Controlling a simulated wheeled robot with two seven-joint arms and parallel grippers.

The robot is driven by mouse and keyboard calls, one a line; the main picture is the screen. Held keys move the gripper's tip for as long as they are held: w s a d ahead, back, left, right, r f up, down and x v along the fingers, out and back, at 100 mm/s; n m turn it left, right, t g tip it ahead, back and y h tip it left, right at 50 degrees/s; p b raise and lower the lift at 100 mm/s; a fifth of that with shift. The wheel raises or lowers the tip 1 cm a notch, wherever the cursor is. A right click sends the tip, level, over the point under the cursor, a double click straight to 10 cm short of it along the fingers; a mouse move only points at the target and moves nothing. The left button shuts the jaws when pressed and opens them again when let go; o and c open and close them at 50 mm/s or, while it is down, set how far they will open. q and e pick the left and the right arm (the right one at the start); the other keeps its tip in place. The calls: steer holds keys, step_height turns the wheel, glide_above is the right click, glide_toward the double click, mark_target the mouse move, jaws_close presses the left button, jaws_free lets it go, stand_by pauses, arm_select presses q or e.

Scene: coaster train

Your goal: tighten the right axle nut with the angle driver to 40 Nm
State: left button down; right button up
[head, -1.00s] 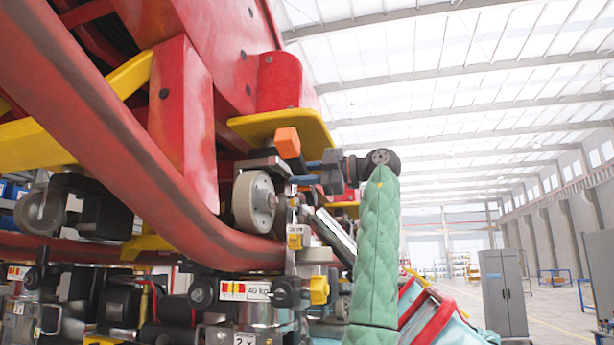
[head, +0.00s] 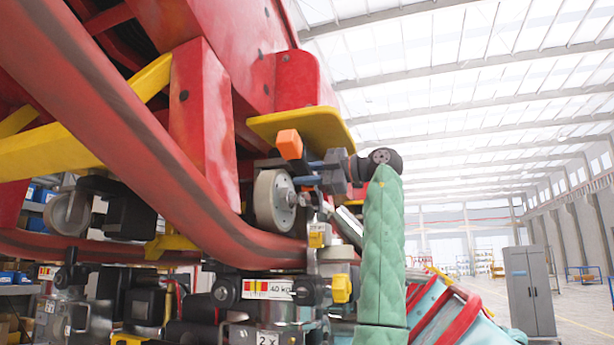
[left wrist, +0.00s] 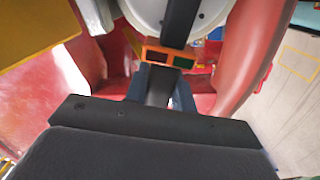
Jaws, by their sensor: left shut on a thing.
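My left gripper (head: 312,171) is shut on the angle driver, in front of and above a pale grey wheel (head: 268,203) of the red coaster train. The driver's orange end (head: 289,143) sticks up left of the gripper. In the left wrist view, the gripper's blue-grey fingers (left wrist: 160,88) hold the black and orange driver (left wrist: 170,57), which has small dark windows. Its black bar runs upward across the wheel's pale face (left wrist: 207,22). A hub (head: 291,197) shows on the wheel; I cannot tell whether it is the right axle nut. No torque reading is legible. My right gripper is not in view.
A thick red rail (head: 150,150) curves close left of the wheel. A yellow plate (head: 303,128) hangs just above the driver. A grey cabinet (head: 528,290) stands on open floor at right.

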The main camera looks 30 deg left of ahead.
arm_select(q)
steer(key=shift+s+a+r, duration=0.15)
steer(key=shift+s+a, duration=0.15)
stand_by(0.5)
steer(key=shift+w+d, duration=0.1)
steer(key=shift+x, duration=1)
stand_by(3.2)
steer(key=shift+w+d, duration=0.1)
steer(key=shift+d, duration=0.15)
stand_by(0.3)
steer(key=shift+v, duration=1.9)
